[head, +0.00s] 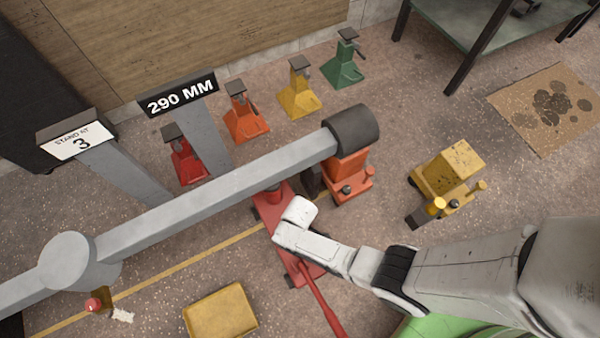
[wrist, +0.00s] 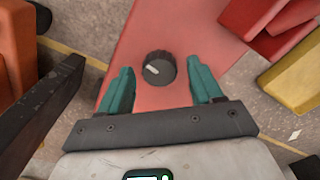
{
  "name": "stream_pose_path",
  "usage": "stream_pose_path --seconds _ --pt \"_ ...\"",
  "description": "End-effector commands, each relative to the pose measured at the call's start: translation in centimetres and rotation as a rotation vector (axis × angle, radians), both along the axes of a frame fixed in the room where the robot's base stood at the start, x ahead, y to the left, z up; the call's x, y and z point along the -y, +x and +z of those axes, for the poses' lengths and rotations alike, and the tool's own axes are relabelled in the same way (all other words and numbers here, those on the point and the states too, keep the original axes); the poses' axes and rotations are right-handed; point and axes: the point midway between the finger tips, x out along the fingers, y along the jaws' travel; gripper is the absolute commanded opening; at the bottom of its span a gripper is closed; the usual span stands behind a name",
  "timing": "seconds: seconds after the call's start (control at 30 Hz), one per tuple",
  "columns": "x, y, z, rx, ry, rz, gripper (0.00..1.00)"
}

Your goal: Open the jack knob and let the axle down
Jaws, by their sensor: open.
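The grey axle (head: 220,182) runs across the head view, from a round housing at lower left to a dark drum end (head: 353,129). The red jack (head: 275,203) lies on the floor under the axle, its long handle (head: 322,302) toward the front. The jack knob (wrist: 159,69), black with a pale pointer line, sits on the jack's red top in the wrist view. My gripper (wrist: 160,74) is open, with its teal fingers on either side of the knob; contact cannot be told. In the head view my arm's white end hides the knob and fingers.
An orange unit (head: 348,178) stands below the drum end; contact is unclear. Red, orange, yellow and green stands (head: 345,68) line the back. Signs read "STAND AT 3" (head: 78,142) and "290 MM" (head: 180,95). A yellow unit (head: 450,170) is right; a yellow tray (head: 222,312) front.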

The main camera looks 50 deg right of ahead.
Motion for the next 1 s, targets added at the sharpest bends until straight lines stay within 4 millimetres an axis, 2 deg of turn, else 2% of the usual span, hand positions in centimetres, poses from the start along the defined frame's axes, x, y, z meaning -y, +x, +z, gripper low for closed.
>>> stream_pose_path --seconds 0.17,0.27,0.7,0.83,1.0 --pt "0.0 0.0 0.2 0.0 0.0 0.0 0.65" --pt "0.0 0.0 1.1 0.0 0.0 0.0 0.65" --pt "0.0 0.0 8.9 0.001 0.0 -0.001 0.65" --pt "0.0 0.0 10.2 0.0 0.0 -0.001 0.65" --pt "0.0 0.0 10.8 0.0 0.0 0.0 0.65"
